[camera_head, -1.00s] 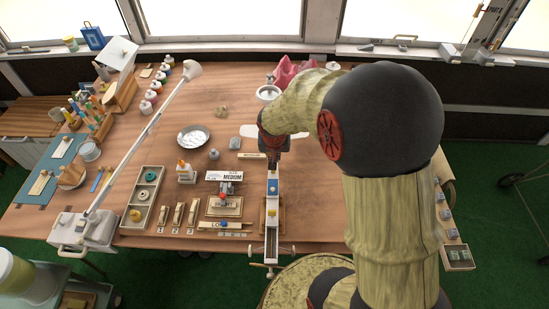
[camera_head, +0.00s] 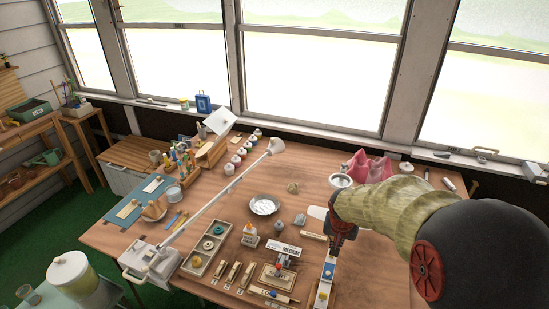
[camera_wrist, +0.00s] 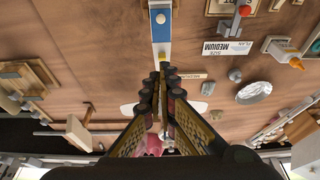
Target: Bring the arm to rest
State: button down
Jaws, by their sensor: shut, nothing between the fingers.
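My gripper (camera_head: 338,240) points down over the wooden workbench (camera_head: 235,200), at the end of my outstretched arm, on the right of the head view. In the wrist view its fingers (camera_wrist: 163,74) are together and hold nothing. A narrow white and blue device (camera_head: 325,282) with a yellow part lies just below the gripper in the head view. In the wrist view the device (camera_wrist: 161,34) lies straight beyond the fingertips. I cannot tell the exact height of the fingertips over the bench.
A white lamp with a long arm (camera_head: 215,198) crosses the bench at left. A metal bowl (camera_head: 264,205), a glue bottle (camera_head: 249,236), a MEDIUM sign (camera_head: 284,249) and a parts tray (camera_head: 206,250) stand nearby. Pink cloth (camera_head: 367,168) lies at the back right. Windows line the back.

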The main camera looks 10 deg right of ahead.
jog(key=shift+f, duration=0.1)
jog(key=s+a+n+g, duration=0.2)
jog(key=s+a, duration=0.1)
jog(key=s, duration=0.4)
jog(key=s+a+r+n+t+y+b, duration=0.1)
jog(key=s+a+r+n+t, duration=0.1)
jog(key=s+a+r, duration=0.3)
jog(key=s+a+r+n+t+y+b, duration=0.1)
jog(key=s+a+r, duration=0.5)
jog(key=r, duration=0.7)
jog(key=s+n+t, duration=0.1)
jog(key=s, duration=0.1)
jog(key=shift+s+a+n+t, duration=0.3)
jog(key=shift+r, duration=0.1)
jog(key=shift+b, duration=0.35)
